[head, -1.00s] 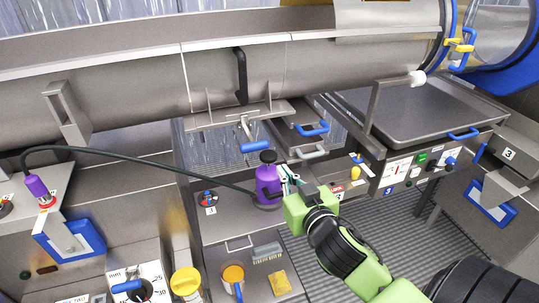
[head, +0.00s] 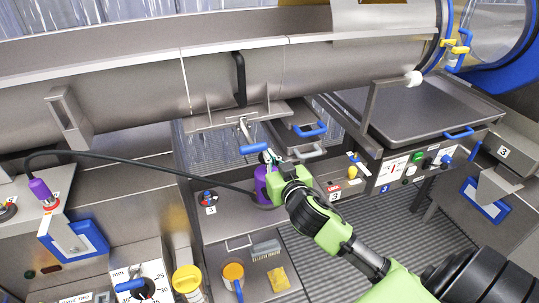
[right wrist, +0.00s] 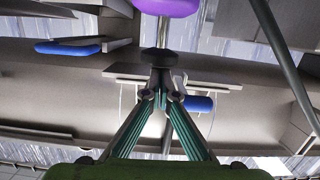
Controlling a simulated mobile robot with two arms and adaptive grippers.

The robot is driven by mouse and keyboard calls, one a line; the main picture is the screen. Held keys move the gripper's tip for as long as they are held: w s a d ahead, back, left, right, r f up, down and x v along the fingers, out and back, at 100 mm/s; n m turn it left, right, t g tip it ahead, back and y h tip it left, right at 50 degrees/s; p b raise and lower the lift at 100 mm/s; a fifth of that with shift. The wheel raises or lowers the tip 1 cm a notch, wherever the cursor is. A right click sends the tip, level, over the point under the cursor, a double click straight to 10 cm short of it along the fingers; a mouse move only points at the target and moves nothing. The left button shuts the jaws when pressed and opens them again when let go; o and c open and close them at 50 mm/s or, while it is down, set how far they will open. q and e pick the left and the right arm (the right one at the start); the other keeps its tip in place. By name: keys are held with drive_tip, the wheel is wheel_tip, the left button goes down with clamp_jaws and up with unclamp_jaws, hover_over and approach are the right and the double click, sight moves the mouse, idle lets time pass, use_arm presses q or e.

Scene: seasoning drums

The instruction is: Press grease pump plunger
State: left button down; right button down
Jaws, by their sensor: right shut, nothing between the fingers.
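The purple grease pump (head: 261,186) stands on the grey shelf in the middle, its hose running left. My right gripper (head: 269,156) is at the top of the pump, shut and empty, and hides the plunger knob in the head view. In the right wrist view the purple body (right wrist: 168,6) is at the top edge, with a thin rod leading to the black plunger knob (right wrist: 155,60). The shut fingertips (right wrist: 160,90) appear right at the knob; I cannot tell whether they touch it. My left gripper is not in view.
A long steel drum (head: 130,105) runs across the back, with a blue-handled lever (head: 254,149) close to my right gripper. The black hose (head: 130,158) joins a purple fitting (head: 40,189) at left. A yellow-lidded container (head: 187,279), brush (head: 266,249) and sponge (head: 279,279) are in front.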

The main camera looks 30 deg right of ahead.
idle(0.3)
wheel_tip(320, 180, down, 4)
drive_tip(key=b, duration=0.2)
drive_tip(key=shift+b, duration=0.4)
